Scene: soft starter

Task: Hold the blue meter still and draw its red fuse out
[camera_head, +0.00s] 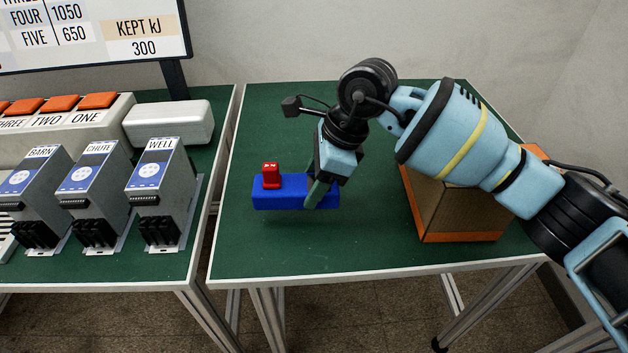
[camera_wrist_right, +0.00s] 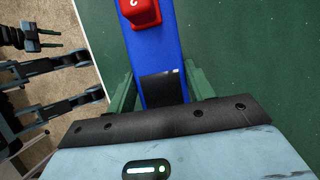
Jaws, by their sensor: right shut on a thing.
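The blue meter (camera_head: 295,197) is a long block over the green table on the right, with a shadow under it; I cannot tell whether it touches the table. The red fuse (camera_head: 270,177) stands upright in its top near the left end. My right gripper (camera_head: 316,197) is shut on the meter's right end. In the right wrist view, the meter (camera_wrist_right: 155,55) runs up between the green fingers, with a dark panel near them and the fuse (camera_wrist_right: 141,12) at the top edge.
A brown box with orange edges (camera_head: 455,213) stands right of the meter, behind my arm. On the left table are several grey-blue modules (camera_head: 160,190), orange buttons (camera_head: 97,100) and a sign board (camera_head: 95,30). A gap separates the tables. The green table (camera_head: 350,250) is clear in front.

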